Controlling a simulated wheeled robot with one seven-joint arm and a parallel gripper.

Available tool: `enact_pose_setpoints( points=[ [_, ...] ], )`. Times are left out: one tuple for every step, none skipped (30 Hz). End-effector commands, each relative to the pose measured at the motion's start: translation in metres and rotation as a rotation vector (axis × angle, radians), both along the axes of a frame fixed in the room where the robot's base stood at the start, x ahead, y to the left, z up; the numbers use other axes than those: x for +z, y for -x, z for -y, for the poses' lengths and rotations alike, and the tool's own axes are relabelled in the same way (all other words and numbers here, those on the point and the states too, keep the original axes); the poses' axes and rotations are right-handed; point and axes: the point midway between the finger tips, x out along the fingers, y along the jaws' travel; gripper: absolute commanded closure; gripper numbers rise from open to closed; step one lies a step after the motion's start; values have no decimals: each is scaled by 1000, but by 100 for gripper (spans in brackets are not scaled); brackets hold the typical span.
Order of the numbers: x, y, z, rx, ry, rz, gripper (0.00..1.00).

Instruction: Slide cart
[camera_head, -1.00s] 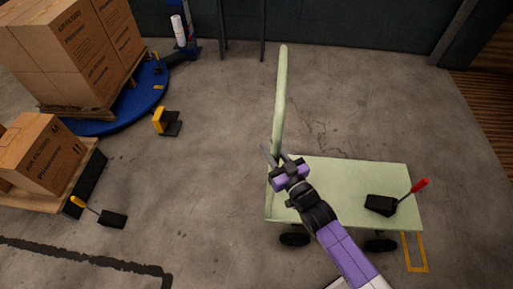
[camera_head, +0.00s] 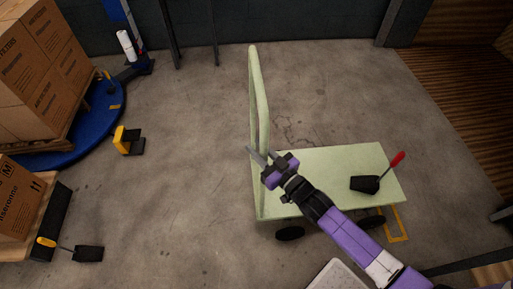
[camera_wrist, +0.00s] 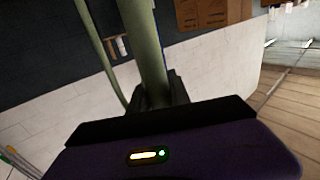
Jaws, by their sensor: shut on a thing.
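The pale green cart (camera_head: 325,168) stands on the concrete floor right of centre in the head view, with its flat deck to the right and its upright handle (camera_head: 258,90) at the left end. Dark wheels (camera_head: 289,234) show under its near side. My gripper (camera_head: 258,158) is at the handle and shut on one of its bars. In the wrist view the handle bar (camera_wrist: 146,50) runs up from between the fingers. A black tool with a red grip (camera_head: 366,184) lies on the deck.
A yellow floor marking (camera_head: 397,238) lies by the cart's right end. Boxes on a pallet (camera_head: 30,85) stand at the far left, with a yellow-and-black block (camera_head: 128,140) near them. A black dustpan-like tool (camera_head: 88,254) is at lower left. Floor between these and the cart is clear.

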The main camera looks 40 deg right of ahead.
Motion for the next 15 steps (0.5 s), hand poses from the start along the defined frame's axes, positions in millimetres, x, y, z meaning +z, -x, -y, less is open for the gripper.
enact_pose_setpoints(
  points=[
    [-1, 0, 1, -1, 0, -1, 100],
    [0, 0, 1, -1, 0, -1, 71],
    [-1, 0, 1, -1, 0, -1, 63],
    [0, 0, 1, -1, 0, -1, 57],
    [0, 0, 1, -1, 0, -1, 55],
    [0, 0, 0, -1, 0, -1, 55],
    [0, 0, 0, -1, 0, -1, 55],
    [0, 0, 0, -1, 0, -1, 55],
    [0, 0, 0, -1, 0, 0, 55],
    [0, 0, 0, -1, 0, 0, 55],
    [0, 0, 0, -1, 0, 0, 55],
    [0, 0, 0, -1, 0, 0, 55],
    [0, 0, 0, -1, 0, 0, 55],
    [0, 1, 0, -1, 0, 0, 55],
    [0, 3, 1, -1, 1, -1, 55]
  ],
)
